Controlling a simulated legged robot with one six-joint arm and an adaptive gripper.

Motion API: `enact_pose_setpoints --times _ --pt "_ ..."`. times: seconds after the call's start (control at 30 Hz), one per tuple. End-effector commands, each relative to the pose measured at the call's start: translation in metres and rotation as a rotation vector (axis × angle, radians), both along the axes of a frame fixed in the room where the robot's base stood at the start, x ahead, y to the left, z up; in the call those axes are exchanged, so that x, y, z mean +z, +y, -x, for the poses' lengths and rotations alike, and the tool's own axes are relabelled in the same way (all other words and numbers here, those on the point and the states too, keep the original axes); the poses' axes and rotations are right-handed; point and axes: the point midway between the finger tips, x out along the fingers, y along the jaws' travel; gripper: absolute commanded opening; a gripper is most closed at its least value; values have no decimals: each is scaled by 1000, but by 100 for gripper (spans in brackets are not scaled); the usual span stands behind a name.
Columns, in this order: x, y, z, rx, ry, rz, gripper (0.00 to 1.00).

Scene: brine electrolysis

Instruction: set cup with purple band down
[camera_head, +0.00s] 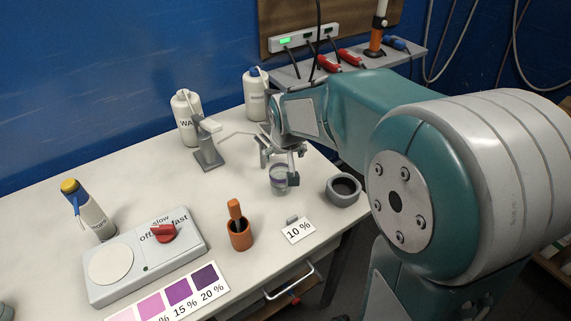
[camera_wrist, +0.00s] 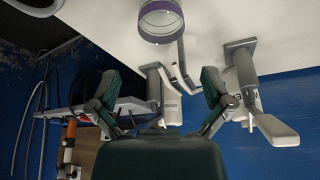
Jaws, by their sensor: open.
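The cup with the purple band (camera_head: 279,182) is clear and stands upright on the white table, left of a grey round bowl. In the wrist view the cup (camera_wrist: 161,20) shows at the top edge, partly cut off, with its purple band around it. My gripper (camera_head: 279,164) is close by the cup, one finger overlapping its right side in the head view. In the wrist view the fingers of my gripper (camera_wrist: 160,82) are spread wide with nothing between them, and the cup appears beyond the fingertips, apart from them.
A grey stand with a thin arm (camera_head: 208,150) and two white bottles (camera_head: 186,115) (camera_head: 256,92) stand behind. The grey bowl (camera_head: 342,190), an orange holder (camera_head: 239,235), a 10 % label (camera_head: 298,230) and a stirrer plate (camera_head: 145,258) surround the front.

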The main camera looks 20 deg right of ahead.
Motion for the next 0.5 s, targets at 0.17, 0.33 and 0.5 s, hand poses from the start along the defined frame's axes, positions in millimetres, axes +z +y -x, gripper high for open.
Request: enact_pose_setpoints --times 0.17,0.33,0.5 --pt "26 -1 28 7 -19 1 100" --pt "58 -2 83 23 -42 1 100" --pt "77 -3 140 41 -63 3 100"
